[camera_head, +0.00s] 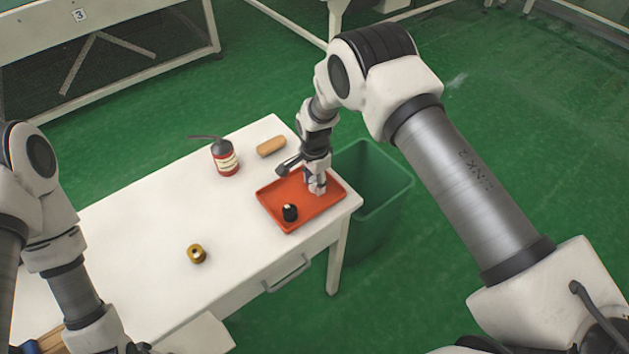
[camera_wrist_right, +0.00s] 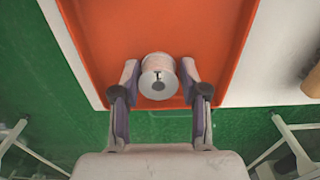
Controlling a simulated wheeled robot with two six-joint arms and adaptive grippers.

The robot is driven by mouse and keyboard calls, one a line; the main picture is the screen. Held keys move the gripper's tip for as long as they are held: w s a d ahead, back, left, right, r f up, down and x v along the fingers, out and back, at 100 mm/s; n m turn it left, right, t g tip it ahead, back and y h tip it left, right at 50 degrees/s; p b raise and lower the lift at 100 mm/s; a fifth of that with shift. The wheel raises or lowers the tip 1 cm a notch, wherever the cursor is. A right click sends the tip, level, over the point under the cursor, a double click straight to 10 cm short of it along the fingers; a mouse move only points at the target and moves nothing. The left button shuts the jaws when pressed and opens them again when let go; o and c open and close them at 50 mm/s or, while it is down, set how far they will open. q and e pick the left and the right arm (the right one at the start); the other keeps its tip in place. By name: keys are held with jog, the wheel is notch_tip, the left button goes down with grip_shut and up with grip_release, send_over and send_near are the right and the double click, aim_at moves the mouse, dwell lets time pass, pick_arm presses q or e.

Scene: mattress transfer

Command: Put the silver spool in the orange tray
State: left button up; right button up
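The silver spool (camera_wrist_right: 158,76) sits between the two fingertips of my right gripper (camera_wrist_right: 160,72) in the right wrist view, and the fingers are closed against its sides. In the head view my right gripper (camera_head: 317,186) is low over the back right part of the orange tray (camera_head: 268,196). The tray's orange floor (camera_wrist_right: 212,45) also shows behind the spool in the wrist view. I cannot tell whether the spool touches the tray floor. My left arm is at the lower left of the head view, and its fingers are out of the picture.
A small black cylinder (camera_head: 290,212) stands in the tray's front part. A brass spool (camera_head: 196,253), a red fire extinguisher (camera_head: 224,156) and a tan rounded block (camera_head: 271,146) are on the white table (camera_head: 150,235). A green bin (camera_head: 375,185) stands beside the table's right end.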

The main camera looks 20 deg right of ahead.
jog(key=shift+r, duration=0.4)
notch_tip(320, 180, up, 12)
jog(key=b, duration=0.2)
jog(key=shift+f, duration=0.2)
